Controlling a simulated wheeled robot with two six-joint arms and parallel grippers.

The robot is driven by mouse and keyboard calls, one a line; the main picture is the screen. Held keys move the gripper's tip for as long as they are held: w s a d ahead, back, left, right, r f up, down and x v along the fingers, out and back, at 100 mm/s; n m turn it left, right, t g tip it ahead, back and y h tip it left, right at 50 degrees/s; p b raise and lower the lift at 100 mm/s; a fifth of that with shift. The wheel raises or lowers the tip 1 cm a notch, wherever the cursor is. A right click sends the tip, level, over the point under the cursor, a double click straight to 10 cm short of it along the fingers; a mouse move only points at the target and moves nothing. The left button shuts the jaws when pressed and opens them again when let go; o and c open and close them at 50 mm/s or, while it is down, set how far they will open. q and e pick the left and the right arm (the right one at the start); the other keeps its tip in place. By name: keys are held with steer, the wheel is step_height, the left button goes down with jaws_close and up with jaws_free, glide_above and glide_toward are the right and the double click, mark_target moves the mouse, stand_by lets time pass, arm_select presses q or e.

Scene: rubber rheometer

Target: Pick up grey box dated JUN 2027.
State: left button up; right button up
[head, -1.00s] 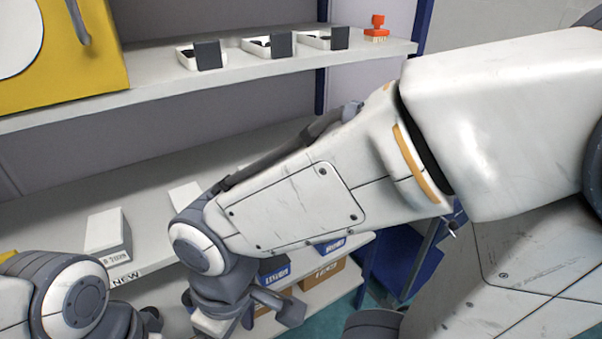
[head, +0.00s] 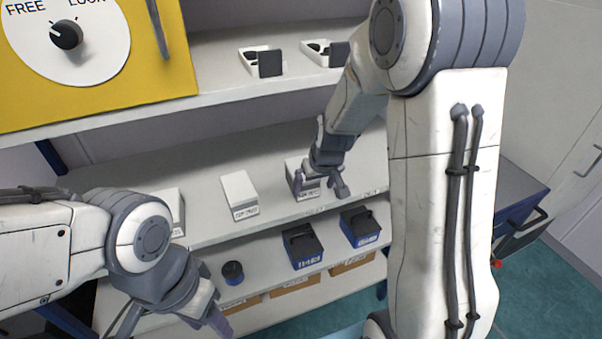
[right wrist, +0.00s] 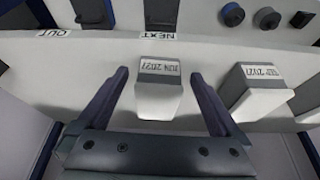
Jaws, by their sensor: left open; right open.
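The box dated JUN 2027 (right wrist: 158,98) is pale with a grey label end; its label reads upside down in the right wrist view. It stands between the two spread fingers of my right gripper (right wrist: 159,76), with a gap on each side. In the head view my right gripper (head: 322,186) is open at the rightmost visible box (head: 297,168) on the middle shelf, partly covering it. My left gripper (head: 210,305) is open and empty, in front of the lower shelf at the left.
Another pale box (head: 238,190) stands left on the middle shelf (head: 270,150). Blue bins (head: 302,246) sit below. A yellow panel (head: 150,85) and open small cases (head: 262,62) are above.

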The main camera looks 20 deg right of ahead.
steer(key=w+p, duration=0.2)
steer(key=w, duration=0.5)
steer(key=shift+p+x, duration=0.75)
steer(key=shift+x, duration=1.75)
steer(key=shift+f+b, duration=0.25)
steer(key=shift+b, duration=0.1)
steer(key=c, duration=1.5)
jaws_close()
steer(key=shift+r, duration=0.1)
